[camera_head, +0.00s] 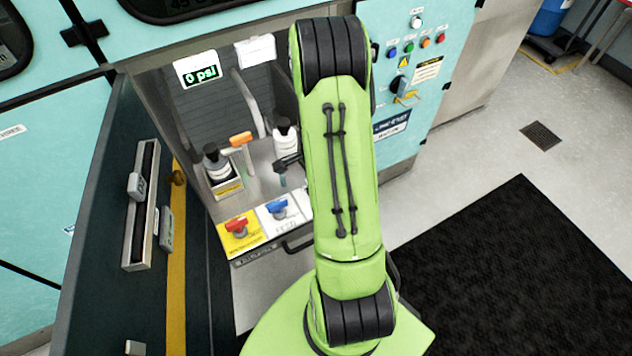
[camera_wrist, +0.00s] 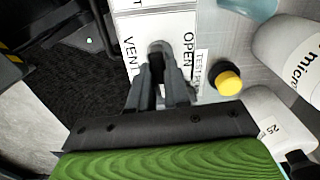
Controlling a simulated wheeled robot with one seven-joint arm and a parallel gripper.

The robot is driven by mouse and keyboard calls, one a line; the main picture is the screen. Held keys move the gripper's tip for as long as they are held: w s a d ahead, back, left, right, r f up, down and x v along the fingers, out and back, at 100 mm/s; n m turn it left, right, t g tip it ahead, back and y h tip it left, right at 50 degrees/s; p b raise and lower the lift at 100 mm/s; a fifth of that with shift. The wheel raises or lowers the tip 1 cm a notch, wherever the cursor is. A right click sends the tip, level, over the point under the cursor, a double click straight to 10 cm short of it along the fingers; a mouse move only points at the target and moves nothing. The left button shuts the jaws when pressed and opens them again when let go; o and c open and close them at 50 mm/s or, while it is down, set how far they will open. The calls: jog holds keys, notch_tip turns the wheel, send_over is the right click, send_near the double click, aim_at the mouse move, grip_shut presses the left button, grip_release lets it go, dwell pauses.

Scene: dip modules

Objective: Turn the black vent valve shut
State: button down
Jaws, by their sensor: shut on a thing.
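The black vent valve (camera_wrist: 156,60) sits on a white panel (camera_wrist: 128,25) in the wrist view, between the printed words VENT and OPEN. My gripper (camera_wrist: 157,78) is shut on its handle, and the fingers cover much of it. The exact angle of the handle is hard to tell. In the head view my green arm hides the vent valve and my gripper. A red valve (camera_head: 237,225) on a yellow panel and a blue valve (camera_head: 277,207) on a white panel show to the left of my arm.
A display (camera_head: 200,74) reads 0 psi. Two white bottles, one at the left (camera_head: 216,163) and one near my arm (camera_head: 285,137), stand behind the valves. A yellow-topped black part (camera_wrist: 228,82) is close to my gripper's right.

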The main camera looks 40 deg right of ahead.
jog(key=shift+m, duration=0.6)
jog(key=c, duration=1.1)
grip_release()
notch_tip(320, 180, up, 16)
jog(key=p, duration=0.4)
jog(key=shift+f+p, duration=0.1)
jog(key=shift+p, duration=0.25)
